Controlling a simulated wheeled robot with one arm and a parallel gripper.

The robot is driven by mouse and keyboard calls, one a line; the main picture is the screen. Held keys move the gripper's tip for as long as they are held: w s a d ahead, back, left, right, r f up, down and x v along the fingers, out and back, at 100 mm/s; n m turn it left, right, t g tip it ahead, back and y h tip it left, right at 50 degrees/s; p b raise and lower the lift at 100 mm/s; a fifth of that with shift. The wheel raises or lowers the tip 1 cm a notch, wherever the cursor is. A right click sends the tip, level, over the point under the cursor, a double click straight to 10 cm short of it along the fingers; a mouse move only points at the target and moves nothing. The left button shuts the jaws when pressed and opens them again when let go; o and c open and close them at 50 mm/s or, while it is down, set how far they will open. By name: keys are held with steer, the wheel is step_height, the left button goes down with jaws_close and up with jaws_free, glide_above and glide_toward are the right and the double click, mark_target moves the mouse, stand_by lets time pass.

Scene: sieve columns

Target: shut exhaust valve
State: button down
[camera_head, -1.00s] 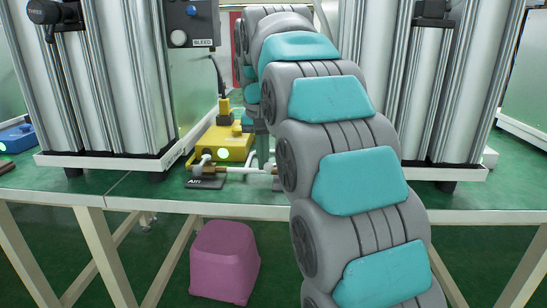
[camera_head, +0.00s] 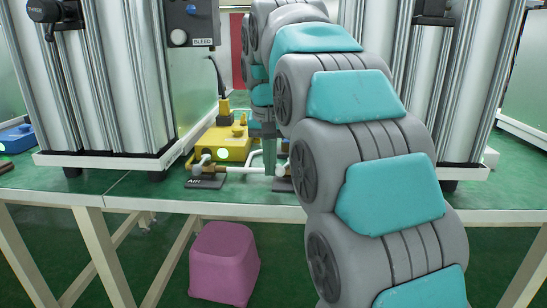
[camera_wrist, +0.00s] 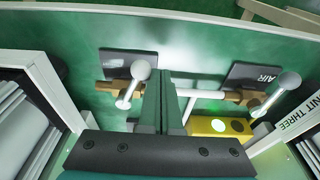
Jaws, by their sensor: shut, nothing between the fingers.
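In the wrist view, two small brass valves with white ball-ended levers sit on the green bench. The right one (camera_wrist: 250,98) stands by a dark plate reading AIR (camera_wrist: 255,76). The left one (camera_wrist: 108,88), with its lever (camera_wrist: 135,82), stands by another dark plate (camera_wrist: 128,62) whose text I cannot read; which one is the exhaust valve is not legible. My gripper (camera_wrist: 166,74) is shut and empty, between the two levers, close beside the left one. In the head view my gripper (camera_head: 270,170) points down, right of the AIR plate (camera_head: 205,183); my arm partly hides the other valve.
A white pipe (camera_wrist: 200,93) joins the valves. A yellow box (camera_head: 224,145) stands behind them. Tall metal columns flank the spot, on a left base (camera_head: 105,160) and a right base (camera_head: 445,173). A purple stool (camera_head: 224,262) is under the bench.

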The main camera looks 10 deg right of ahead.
steer(key=shift+s+d, duration=0.45)
steer(key=shift+s, duration=0.2)
steer(key=shift+s+d, duration=0.4)
steer(key=shift+d, duration=0.05)
steer(key=shift+w+a, duration=0.35)
steer(key=shift+r+p, duration=2.6)
steer(key=shift+r, duration=1.45)
